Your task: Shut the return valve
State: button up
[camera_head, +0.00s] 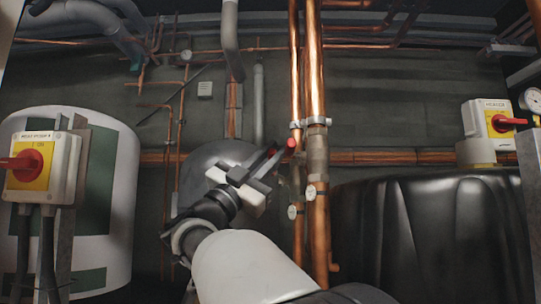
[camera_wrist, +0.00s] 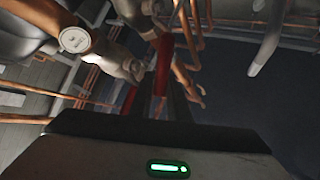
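Two copper pipes with valve fittings stand right of centre in the head view. A small red valve handle (camera_head: 291,144) shows there beside the thicker pipe. My gripper (camera_head: 272,158) reaches up and right towards it, its tips close to the red part; contact cannot be told. In the wrist view, a long red lever (camera_wrist: 164,65) stands just beyond my dark gripper fingers (camera_wrist: 172,103), with another red piece (camera_wrist: 128,100) to its left. Round tags (camera_head: 311,191) hang on the pipes, their text unreadable. The finger gap is unclear, and which valve is the return one cannot be told.
A red and yellow isolator switch (camera_head: 38,165) stands at the left before a white tank (camera_head: 120,130). Another switch (camera_head: 492,122) sits at the right above a dark covered tank (camera_head: 430,230). A grey round vessel (camera_head: 205,160) is behind my arm. Pipes cross the back wall.

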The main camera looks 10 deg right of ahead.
jog(key=shift+o, duration=0.2)
jog(key=b+v, duration=0.1)
jog(key=v, duration=1.6)
jog(key=shift+a+f, duration=0.2)
jog(key=shift+s, duration=0.1)
